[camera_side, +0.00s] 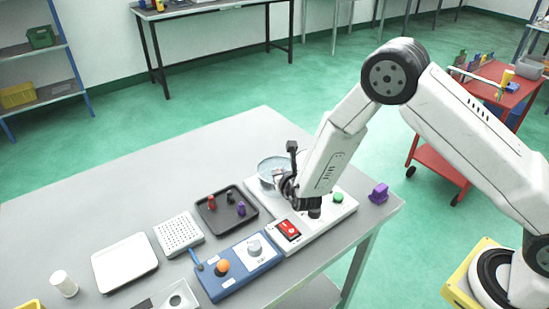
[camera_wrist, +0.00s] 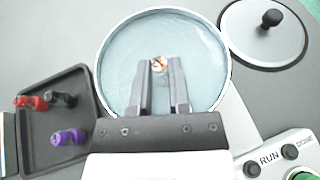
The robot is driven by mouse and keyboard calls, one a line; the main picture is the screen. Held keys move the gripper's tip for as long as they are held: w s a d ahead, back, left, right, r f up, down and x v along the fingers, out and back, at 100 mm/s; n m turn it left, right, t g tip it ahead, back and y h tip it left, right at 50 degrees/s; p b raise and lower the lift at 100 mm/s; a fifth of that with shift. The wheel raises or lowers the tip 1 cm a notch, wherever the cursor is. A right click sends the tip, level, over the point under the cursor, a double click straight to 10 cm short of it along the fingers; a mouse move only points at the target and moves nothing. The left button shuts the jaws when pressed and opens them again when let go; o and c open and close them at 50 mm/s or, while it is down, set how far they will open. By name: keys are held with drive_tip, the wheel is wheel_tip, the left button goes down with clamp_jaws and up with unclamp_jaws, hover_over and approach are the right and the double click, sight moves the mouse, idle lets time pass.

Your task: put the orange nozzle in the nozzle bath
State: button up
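The nozzle bath (camera_wrist: 112,62) is a round metal basin of pale blue liquid; in the side view its rim (camera_side: 262,175) shows partly behind my gripper. In the wrist view my gripper (camera_wrist: 160,65) reaches over the bath. A small orange nozzle (camera_wrist: 159,63) sits between its fingertips and appears to fill the gap, so the fingers look shut on it. Its height above the liquid is hard to tell. In the side view my gripper (camera_side: 287,186) is dark beside the bath, and the nozzle cannot be made out there.
A dark tray (camera_wrist: 35,160) left of the bath holds red (camera_wrist: 30,102), black (camera_wrist: 62,100) and purple (camera_wrist: 68,137) nozzles. A round lid (camera_wrist: 262,35) with a black knob lies right of the bath. The control panel (camera_wrist: 275,165) is at lower right. A blue unit (camera_side: 235,283) stands in front.

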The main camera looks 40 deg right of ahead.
drive_tip(key=shift+o, duration=0.8)
drive_tip(key=shift+s+r, duration=0.1)
drive_tip(key=shift+r, duration=0.05)
drive_tip(key=v, duration=1.2)
